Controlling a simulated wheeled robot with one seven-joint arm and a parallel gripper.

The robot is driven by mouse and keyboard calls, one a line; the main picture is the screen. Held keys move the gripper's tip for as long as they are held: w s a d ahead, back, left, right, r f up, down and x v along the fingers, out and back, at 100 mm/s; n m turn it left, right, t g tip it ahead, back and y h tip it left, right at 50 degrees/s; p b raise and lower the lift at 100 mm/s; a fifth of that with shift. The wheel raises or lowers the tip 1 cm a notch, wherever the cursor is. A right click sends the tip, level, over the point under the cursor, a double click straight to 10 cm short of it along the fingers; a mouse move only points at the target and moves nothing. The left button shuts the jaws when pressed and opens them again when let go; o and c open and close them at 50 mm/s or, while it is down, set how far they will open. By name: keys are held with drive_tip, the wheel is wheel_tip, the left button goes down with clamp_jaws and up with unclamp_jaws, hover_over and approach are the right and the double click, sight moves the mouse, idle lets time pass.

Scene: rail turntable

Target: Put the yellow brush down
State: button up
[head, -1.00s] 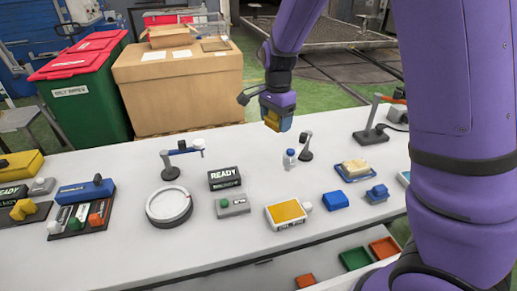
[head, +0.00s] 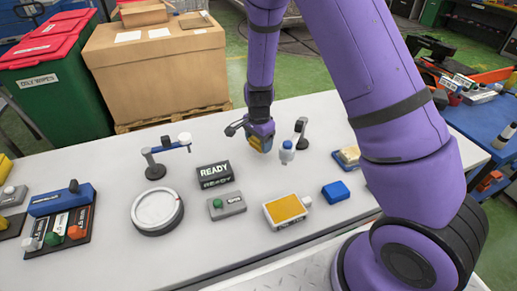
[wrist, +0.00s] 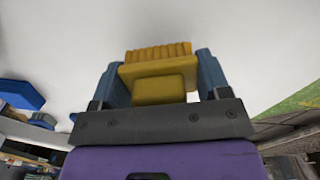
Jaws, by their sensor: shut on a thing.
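The yellow brush (wrist: 158,75) is held between the two blue-grey fingers of my gripper (wrist: 160,78) in the wrist view, with its ridged yellow end pointing away from the palm. In the head view my gripper (head: 261,140) points down over the back part of the white table (head: 110,225), and the yellow brush (head: 255,144) shows at its lower end. The brush is low, close to the table top. I cannot tell whether it touches the surface.
A small blue-capped bottle (head: 287,152) and a dark stand (head: 301,134) are just right of my gripper. The READY sign (head: 215,171), a grey button box (head: 227,206) and a yellow-topped box (head: 287,211) are nearer. A blue block (head: 335,192) lies right. White table behind the sign is clear.

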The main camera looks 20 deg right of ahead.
sight(259, 155)
drive_tip(key=shift+f, duration=1.75)
drive_tip(key=shift+f, duration=0.15)
drive_tip(key=o, duration=1)
drive_tip(key=shift+c, duration=0.2)
wheel_tip(259, 155, up, 13)
drive_tip(key=shift+f, duration=0.15)
drive_tip(key=s+d+r+n+t+y, duration=0.1)
drive_tip(key=s+r+n, duration=0.1)
drive_tip(key=s+r, duration=0.35)
drive_tip(key=s+d+r+n+t, duration=0.1)
drive_tip(key=s+r+n, duration=0.15)
drive_tip(key=r, duration=0.55)
drive_tip(key=s+d+r+n+y, duration=0.1)
drive_tip(key=s+d+r+n, duration=0.1)
drive_tip(key=s+r, duration=0.35)
drive_tip(key=s+d+r+n+t+h, duration=0.1)
drive_tip(key=s+r+n, duration=0.2)
drive_tip(key=s, duration=0.5)
drive_tip(key=s+d+r+n+t+h, duration=0.1)
drive_tip(key=s+d+r+n+t, duration=0.1)
drive_tip(key=s+r+n, duration=0.2)
drive_tip(key=s+r, duration=0.2)
drive_tip(key=s, duration=0.1)
drive_tip(key=shift+s+r, duration=0.2)
drive_tip(key=shift+s, duration=0.2)
